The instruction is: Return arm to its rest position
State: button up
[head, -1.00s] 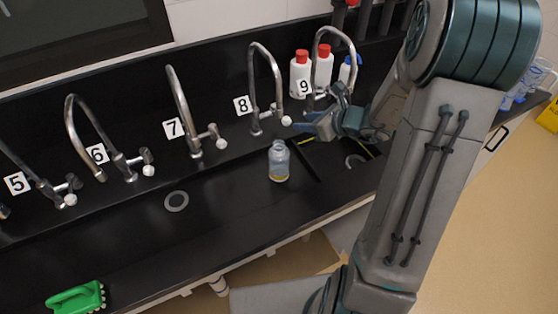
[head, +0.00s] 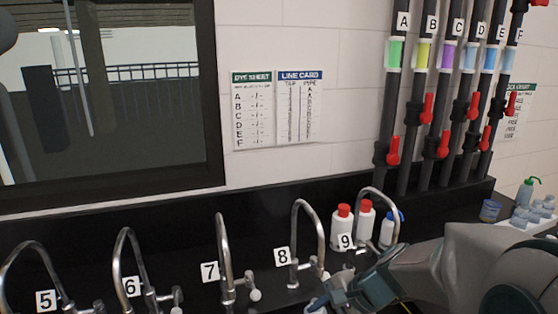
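My gripper (head: 330,298) is at the bottom of the head view, in front of taps 8 and 9. Only part of it shows, and I cannot see whether its fingers are open or shut. My arm reaches in from the lower right. Tap 8 (head: 298,222) and tap 9 (head: 376,192) are curved metal spouts with numbered tags. Tap 7 (head: 222,245), tap 6 (head: 118,255) and tap 5 (head: 22,246) stand to the left. The sink and the bottle seen earlier are out of view.
Vertical pipes labelled A to F (head: 394,90) with red valve handles (head: 393,150) rise at the right. A dye sheet (head: 253,112) and a line card (head: 299,108) hang on the wall. A rack of small bottles (head: 535,213) is at far right.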

jog(key=s+d+r+n+h, duration=0.2)
jog(key=s+d+n+h, duration=0.1)
jog(key=s+n, duration=0.2)
jog(key=s+d+r+n+t+h, duration=0.1)
jog(key=s+d+r+n+h, duration=0.1)
jog(key=s+n, duration=0.3)
jog(key=shift+d+r+n+h, duration=0.4)
jog(key=shift+r+n+h, duration=0.4)
jog(key=shift+n, duration=0.1)
